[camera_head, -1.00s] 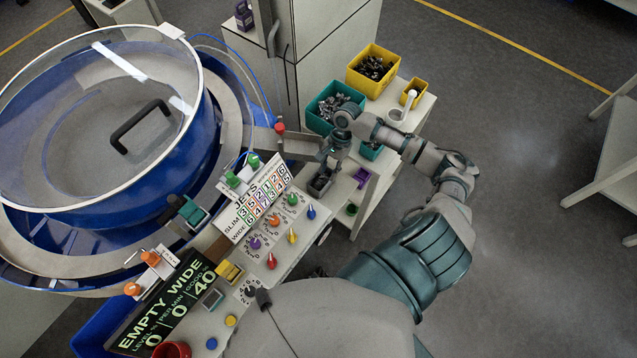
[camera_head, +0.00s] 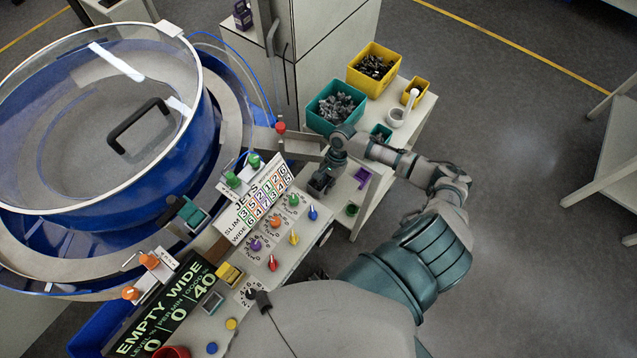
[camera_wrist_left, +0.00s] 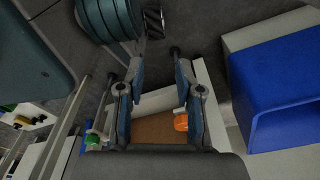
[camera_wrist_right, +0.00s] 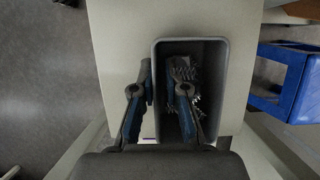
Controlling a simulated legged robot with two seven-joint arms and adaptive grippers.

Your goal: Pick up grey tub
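The grey tub (camera_wrist_right: 219,75) is a rectangular, deep container with small metal parts inside, on a pale surface in the right wrist view. My right gripper (camera_wrist_right: 162,78) is open over its left wall, with one finger outside the tub and the other inside among the parts. I cannot tell whether the fingers touch the wall. In the head view my right gripper (camera_head: 321,182) largely hides the tub. My left gripper (camera_wrist_left: 160,65) is open and empty in the left wrist view, and is outside the head view.
A control panel (camera_head: 283,248) with coloured knobs lies close left of the right gripper. A teal bin (camera_head: 317,121), a yellow bin (camera_head: 354,86) and a purple holder (camera_head: 362,178) stand nearby on the white bench. A large blue bowl feeder (camera_head: 190,150) fills the left.

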